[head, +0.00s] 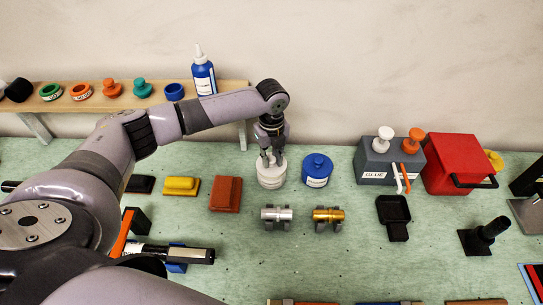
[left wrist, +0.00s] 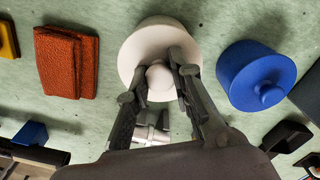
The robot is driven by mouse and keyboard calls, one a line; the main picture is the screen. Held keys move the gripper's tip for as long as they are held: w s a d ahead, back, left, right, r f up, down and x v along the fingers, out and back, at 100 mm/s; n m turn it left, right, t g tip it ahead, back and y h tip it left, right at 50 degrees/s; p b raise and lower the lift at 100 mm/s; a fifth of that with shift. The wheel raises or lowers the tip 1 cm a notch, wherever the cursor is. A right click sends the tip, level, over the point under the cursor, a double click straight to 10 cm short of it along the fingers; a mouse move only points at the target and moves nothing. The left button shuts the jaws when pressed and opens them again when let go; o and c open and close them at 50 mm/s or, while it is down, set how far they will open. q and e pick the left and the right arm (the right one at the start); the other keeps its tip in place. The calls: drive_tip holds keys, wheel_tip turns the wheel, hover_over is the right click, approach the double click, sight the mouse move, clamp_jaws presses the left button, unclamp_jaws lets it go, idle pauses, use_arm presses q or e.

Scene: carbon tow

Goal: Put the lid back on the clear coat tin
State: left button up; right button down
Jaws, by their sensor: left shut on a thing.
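A white tin (head: 272,180) stands on the green bench, its label too small to read. My left gripper (head: 271,160) comes down on it from above. In the left wrist view, the two dark fingers (left wrist: 160,85) are shut around the small round knob (left wrist: 158,77) of a white lid (left wrist: 143,47). The lid is over the tin; the fingers hide part of it, and I cannot tell whether it sits fully on the rim. My right gripper is not in view.
A blue lidded tin (head: 317,170) stands close on the right; it also shows in the left wrist view (left wrist: 250,80). A brown-red block (head: 226,194) is on the left. Silver (head: 277,215) and gold (head: 328,215) cylinders lie in front. A grey glue box (head: 385,165) stands further right.

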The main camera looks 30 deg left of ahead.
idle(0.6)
use_arm(q)
drive_tip(key=shift+f, duration=0.15)
idle(0.3)
drive_tip(key=shift+p, duration=0.6)
idle(0.5)
drive_tip(key=o, duration=0.7)
drive_tip(key=shift+o, duration=0.2)
drive_tip(key=o, duration=0.5)
